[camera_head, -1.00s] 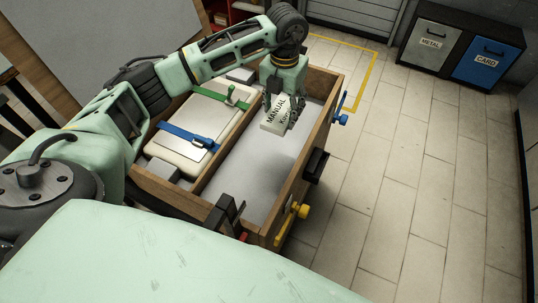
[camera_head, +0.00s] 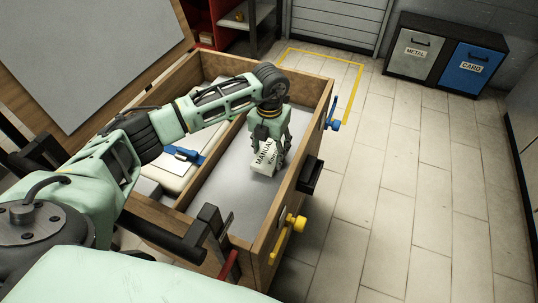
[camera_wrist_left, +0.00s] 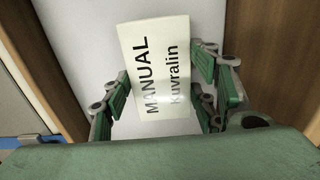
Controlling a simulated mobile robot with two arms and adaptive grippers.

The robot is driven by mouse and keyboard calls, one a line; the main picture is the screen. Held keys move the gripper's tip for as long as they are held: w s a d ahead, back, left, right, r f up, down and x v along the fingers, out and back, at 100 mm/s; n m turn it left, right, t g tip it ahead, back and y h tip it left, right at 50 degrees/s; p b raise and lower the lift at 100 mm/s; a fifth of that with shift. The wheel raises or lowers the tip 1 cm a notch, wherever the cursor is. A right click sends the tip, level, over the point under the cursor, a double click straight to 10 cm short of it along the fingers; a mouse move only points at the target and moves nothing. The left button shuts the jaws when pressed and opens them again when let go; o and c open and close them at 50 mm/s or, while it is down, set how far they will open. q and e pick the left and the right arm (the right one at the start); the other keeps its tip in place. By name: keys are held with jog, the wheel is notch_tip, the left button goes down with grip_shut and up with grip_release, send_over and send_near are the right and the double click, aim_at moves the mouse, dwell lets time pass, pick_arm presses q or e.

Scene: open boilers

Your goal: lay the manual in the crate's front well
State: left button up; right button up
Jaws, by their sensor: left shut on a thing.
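My left gripper (camera_head: 268,143) is shut on the manual (camera_head: 264,163), a white booklet lettered "MANUAL". It holds the manual tilted over the long, empty, grey-floored right compartment (camera_head: 212,197) of the wooden crate (camera_head: 309,137). In the left wrist view the manual (camera_wrist_left: 158,75) sits between the green fingers, with the grey floor behind it and wooden walls at either side. I cannot tell whether its lower edge touches the floor. My right gripper is not in view.
A pale case (camera_head: 165,180) with a blue strap (camera_head: 185,154) fills part of the left compartment, partly behind my arm. A blue knob (camera_head: 334,122), black handle (camera_head: 311,176) and yellow knob (camera_head: 292,228) stick out from the crate's right side. The tiled floor at right is clear.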

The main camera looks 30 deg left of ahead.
aim_at(269, 153)
pick_arm(q)
jog(key=shift+f, duration=1)
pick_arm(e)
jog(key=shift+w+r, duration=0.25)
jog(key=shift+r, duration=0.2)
pick_arm(q)
jog(key=shift+f, duration=0.15)
jog(key=o, duration=1.2)
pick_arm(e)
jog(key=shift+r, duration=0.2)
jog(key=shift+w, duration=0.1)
pick_arm(q)
jog(key=shift+r, duration=0.2)
notch_tip(269, 153, up, 12)
jog(key=shift+f+p, duration=0.1)
jog(key=shift+p, duration=0.5)
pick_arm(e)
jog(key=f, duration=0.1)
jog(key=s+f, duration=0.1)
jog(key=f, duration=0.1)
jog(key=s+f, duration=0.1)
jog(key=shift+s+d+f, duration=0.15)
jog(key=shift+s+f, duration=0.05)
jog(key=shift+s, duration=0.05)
